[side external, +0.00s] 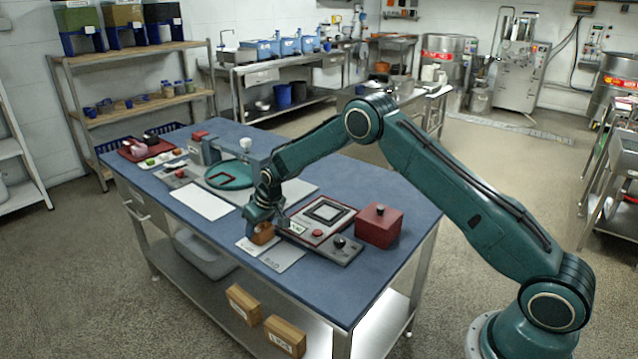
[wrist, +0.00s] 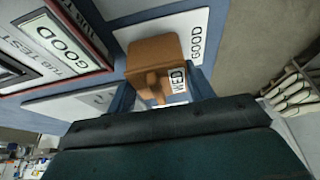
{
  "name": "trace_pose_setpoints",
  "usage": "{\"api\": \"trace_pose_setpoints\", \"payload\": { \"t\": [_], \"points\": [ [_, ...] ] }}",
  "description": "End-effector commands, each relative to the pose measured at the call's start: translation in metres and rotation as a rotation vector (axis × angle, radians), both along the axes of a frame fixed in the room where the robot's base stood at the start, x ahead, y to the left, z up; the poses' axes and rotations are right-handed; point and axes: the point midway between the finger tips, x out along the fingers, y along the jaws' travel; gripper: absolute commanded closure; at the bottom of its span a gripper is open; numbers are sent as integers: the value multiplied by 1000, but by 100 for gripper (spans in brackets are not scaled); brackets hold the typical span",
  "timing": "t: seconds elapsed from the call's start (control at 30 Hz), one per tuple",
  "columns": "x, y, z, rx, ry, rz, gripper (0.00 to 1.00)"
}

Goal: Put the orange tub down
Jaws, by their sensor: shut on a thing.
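The orange tub (side external: 263,234) is between the fingers of my gripper (side external: 264,222), low over the front of the blue table. In the wrist view the same tub (wrist: 150,52) shows between the fingertips, with a small white label on its side. A white plate marked GOOD (wrist: 200,24) lies beside and behind it in the wrist view. White plates (side external: 276,257) lie below the tub in the side view. I cannot tell whether the tub touches one. A tester panel marked TUB TEST (wrist: 52,48) shows GOOD.
The tester base (side external: 322,213) with its square frame and a red box (side external: 380,226) stand to the right of my gripper. A blank white sheet (side external: 201,200) and a green round dish (side external: 229,174) lie to the left. The table's front edge is close.

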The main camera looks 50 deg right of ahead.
Motion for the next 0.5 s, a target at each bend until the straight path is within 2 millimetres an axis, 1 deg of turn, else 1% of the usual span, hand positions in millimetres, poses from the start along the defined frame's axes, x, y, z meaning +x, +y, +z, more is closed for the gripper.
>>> {"api": "trace_pose_setpoints", "payload": {
  "t": [0.1, 0.13, 0.2, 0.23, 0.5],
  "points": [
    [0, 0, -3, 0, 0, 0, 71],
    [0, 0, -3, 0, 0, 0, 44],
    [0, 0, -3, 0, 0, 0, 30],
    [0, 0, -3, 0, 0, 0, 26],
    [0, 0, -2, 0, 0, 0, 26]
  ]
}}
